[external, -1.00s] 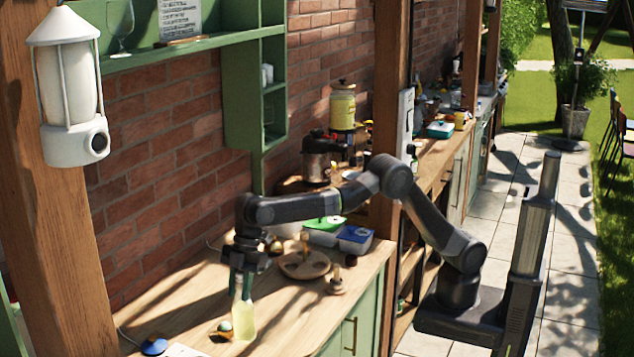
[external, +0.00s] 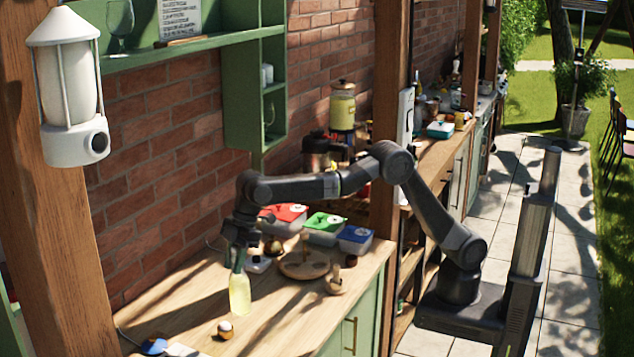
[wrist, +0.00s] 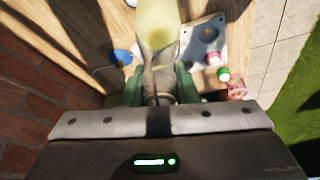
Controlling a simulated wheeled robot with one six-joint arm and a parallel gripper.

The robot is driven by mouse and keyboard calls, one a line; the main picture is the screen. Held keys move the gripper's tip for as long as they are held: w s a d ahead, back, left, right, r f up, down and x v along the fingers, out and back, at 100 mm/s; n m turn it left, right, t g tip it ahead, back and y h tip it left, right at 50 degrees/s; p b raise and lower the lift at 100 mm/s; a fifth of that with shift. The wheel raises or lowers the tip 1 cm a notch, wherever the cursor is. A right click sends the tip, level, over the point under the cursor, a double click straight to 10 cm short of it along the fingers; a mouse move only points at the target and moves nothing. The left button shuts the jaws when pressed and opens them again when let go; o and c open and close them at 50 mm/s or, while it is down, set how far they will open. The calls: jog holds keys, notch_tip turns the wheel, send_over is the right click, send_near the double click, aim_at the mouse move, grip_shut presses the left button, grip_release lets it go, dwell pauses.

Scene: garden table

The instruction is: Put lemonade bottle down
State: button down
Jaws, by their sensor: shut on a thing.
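The lemonade bottle (external: 240,294) is pale yellow and upright in the external view, at the left part of the wooden counter. My gripper (external: 238,262) is above it and shut on its neck. In the wrist view the bottle (wrist: 153,22) runs from the top edge down between the fingers of my gripper (wrist: 158,92). I cannot tell whether the bottle's base touches the counter or hangs just above it.
A small round item (external: 225,329) stands just in front of the bottle, and a blue item (external: 154,346) lies further left. A round wooden tray (external: 303,266) and lidded boxes (external: 325,228) are behind to the right. Bare counter (external: 285,305) lies right of the bottle.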

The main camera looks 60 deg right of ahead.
jog(key=w+d+m+t+p, duration=0.2)
jog(key=w+d+m, duration=0.35)
jog(key=d, duration=0.25)
notch_tip(320, 180, down, 10)
jog(key=p, duration=0.1)
jog(key=shift+w+d+r+h, duration=0.15)
jog(key=shift+d+r+h, duration=0.05)
jog(key=shift+d+h, duration=0.2)
jog(key=shift+f, duration=0.15)
jog(key=c, duration=1.1)
grip_release()
jog(key=shift+c, duration=0.2)
jog(key=b+v, duration=0.1)
jog(key=v, duration=1.1)
